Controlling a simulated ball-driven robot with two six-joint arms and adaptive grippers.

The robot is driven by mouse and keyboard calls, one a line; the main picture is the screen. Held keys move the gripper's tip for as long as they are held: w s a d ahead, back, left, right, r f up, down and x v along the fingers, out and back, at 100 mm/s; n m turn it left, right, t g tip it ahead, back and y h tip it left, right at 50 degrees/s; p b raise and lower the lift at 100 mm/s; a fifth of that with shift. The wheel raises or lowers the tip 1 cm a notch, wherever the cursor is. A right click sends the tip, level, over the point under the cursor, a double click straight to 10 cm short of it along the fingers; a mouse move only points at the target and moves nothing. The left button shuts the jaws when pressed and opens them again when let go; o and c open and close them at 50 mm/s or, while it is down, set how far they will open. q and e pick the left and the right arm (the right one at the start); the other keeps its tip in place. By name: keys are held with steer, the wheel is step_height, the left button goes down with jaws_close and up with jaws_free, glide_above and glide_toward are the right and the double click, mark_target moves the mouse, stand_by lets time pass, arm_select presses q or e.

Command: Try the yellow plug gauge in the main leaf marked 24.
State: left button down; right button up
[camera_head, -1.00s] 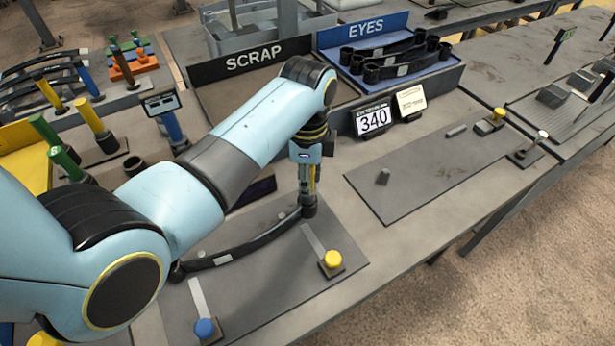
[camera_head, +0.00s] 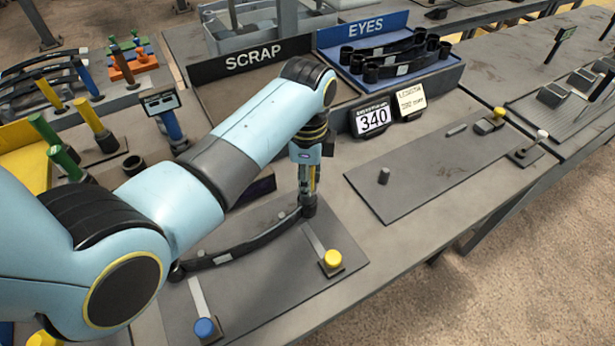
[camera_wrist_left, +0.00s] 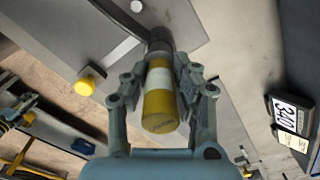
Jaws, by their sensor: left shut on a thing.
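The dark, curved main leaf (camera_head: 240,251) lies on a grey plate on the bench. No 24 marking is readable on it. One end eye (camera_head: 309,209) is at the plate's far side, below my left gripper (camera_head: 308,172). My left gripper (camera_wrist_left: 160,85) is shut on the yellow plug gauge (camera_wrist_left: 159,108), which has a white band. In the left wrist view, the gauge lines up with the dark eye (camera_wrist_left: 159,40). I cannot tell how far it goes in. My right gripper is in neither view.
A yellow knob (camera_head: 332,259) and blue knob (camera_head: 205,328) stand on the plate's near side. The SCRAP tray (camera_head: 248,62), blue EYES tray (camera_head: 395,75) and 340 display (camera_head: 373,119) stand behind. Green and yellow handled gauges (camera_head: 95,120) stand left. The right plate (camera_head: 430,165) is mostly clear.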

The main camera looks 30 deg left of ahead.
arm_select(q)
steer(key=shift+r, duration=0.3)
steer(key=shift+f, duration=0.1)
stand_by(1.2)
steer(key=shift+f, duration=0.15)
stand_by(0.9)
stand_by(0.7)
steer(key=shift+r, duration=1.5)
steer(key=shift+r, duration=2)
